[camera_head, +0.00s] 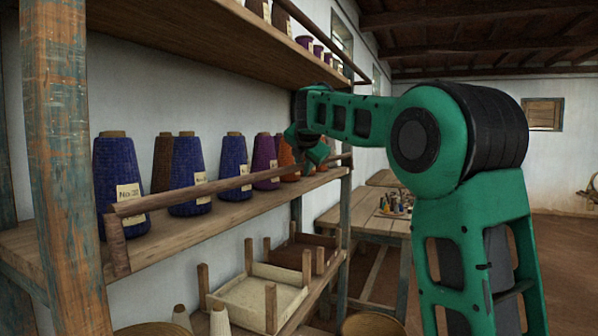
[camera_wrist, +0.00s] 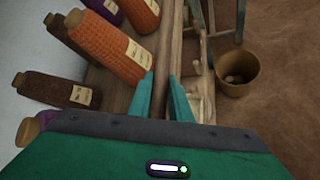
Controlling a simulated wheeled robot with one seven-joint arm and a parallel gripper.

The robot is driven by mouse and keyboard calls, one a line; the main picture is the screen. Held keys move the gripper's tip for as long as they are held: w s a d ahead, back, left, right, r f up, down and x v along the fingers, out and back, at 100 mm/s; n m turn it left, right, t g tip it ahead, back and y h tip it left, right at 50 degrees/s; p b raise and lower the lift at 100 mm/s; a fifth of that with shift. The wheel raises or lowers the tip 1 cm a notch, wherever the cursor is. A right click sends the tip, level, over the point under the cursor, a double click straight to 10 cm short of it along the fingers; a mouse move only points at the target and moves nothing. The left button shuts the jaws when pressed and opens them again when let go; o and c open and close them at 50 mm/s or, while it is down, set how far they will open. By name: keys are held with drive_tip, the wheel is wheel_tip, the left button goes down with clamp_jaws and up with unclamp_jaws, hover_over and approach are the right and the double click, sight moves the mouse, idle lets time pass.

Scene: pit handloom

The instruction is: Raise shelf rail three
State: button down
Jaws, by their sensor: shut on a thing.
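A long wooden rail (camera_head: 225,184) runs along the front of the middle shelf (camera_head: 185,228), above the shelf's edge and in front of the yarn cones. A short wooden arm at its left end reaches down to the shelf front. My gripper (camera_head: 316,156) is at the rail's far right part. In the wrist view its two green fingers (camera_wrist: 161,100) stand on either side of the rail (camera_wrist: 164,60), shut on it. The fingertips are small and partly hidden in the head view. No number on the rail is readable.
Blue cones (camera_head: 121,185) and orange cones (camera_wrist: 110,45) stand close behind the rail. Trays (camera_head: 256,300) sit below.

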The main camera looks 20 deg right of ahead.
drive_tip(key=c, duration=1.6)
unclamp_jaws()
drive_tip(key=shift+w+a, duration=0.1)
drive_tip(key=shift+a, duration=0.15)
drive_tip(key=shift+c, duration=0.2)
drive_tip(key=shift+d, duration=0.1)
drive_tip(key=shift+r, duration=0.1)
drive_tip(key=v, duration=1)
drive_tip(key=shift+s, duration=0.3)
